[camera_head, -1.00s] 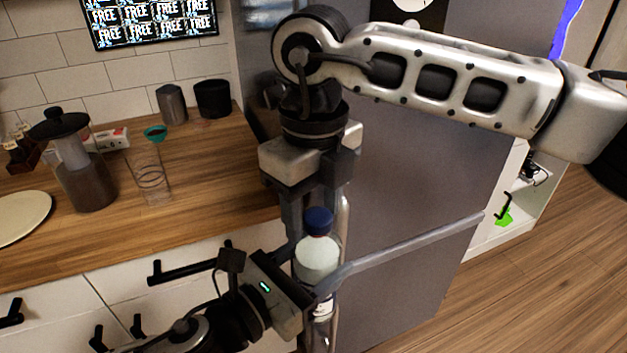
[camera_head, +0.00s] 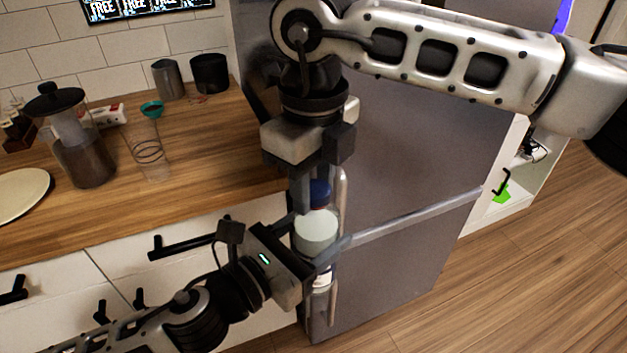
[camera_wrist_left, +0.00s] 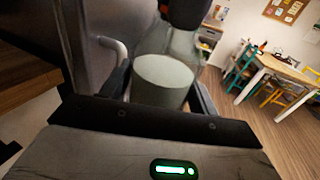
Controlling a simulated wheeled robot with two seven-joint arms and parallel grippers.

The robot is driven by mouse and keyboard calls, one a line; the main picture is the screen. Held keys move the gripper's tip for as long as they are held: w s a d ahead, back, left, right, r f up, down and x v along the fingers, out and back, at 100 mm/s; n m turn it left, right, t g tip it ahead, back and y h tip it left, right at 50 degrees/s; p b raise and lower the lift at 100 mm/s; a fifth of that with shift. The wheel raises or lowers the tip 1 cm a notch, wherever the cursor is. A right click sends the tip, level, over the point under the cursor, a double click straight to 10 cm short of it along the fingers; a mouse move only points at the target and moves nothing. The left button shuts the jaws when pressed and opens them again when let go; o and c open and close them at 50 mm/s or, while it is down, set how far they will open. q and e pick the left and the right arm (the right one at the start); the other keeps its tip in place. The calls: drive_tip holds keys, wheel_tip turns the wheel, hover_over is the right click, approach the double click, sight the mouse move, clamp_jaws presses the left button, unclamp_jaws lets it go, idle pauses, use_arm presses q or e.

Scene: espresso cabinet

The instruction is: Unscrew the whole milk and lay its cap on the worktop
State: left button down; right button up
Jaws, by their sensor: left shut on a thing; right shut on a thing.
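The whole milk is a clear bottle of pale milk (camera_head: 316,236) with a blue cap (camera_head: 320,194), upright in front of the grey fridge door. My left gripper (camera_head: 326,262) is shut on the bottle's body from the left. The bottle's pale milk also shows between the left fingers in the left wrist view (camera_wrist_left: 163,80). My right gripper (camera_head: 317,196) points down from above and is shut on the cap, its fingers at the cap's sides. The cap sits at the bottle's top; whether it is loosened cannot be told.
The wooden worktop (camera_head: 215,150) lies to the left, with bare room near its right front. A long fridge handle (camera_head: 420,222) runs beside the bottle.

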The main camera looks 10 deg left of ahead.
drive_tip(key=shift+s+a+r, duration=0.1)
drive_tip(key=shift+s, duration=0.05)
idle(0.3)
drive_tip(key=shift+r, duration=1)
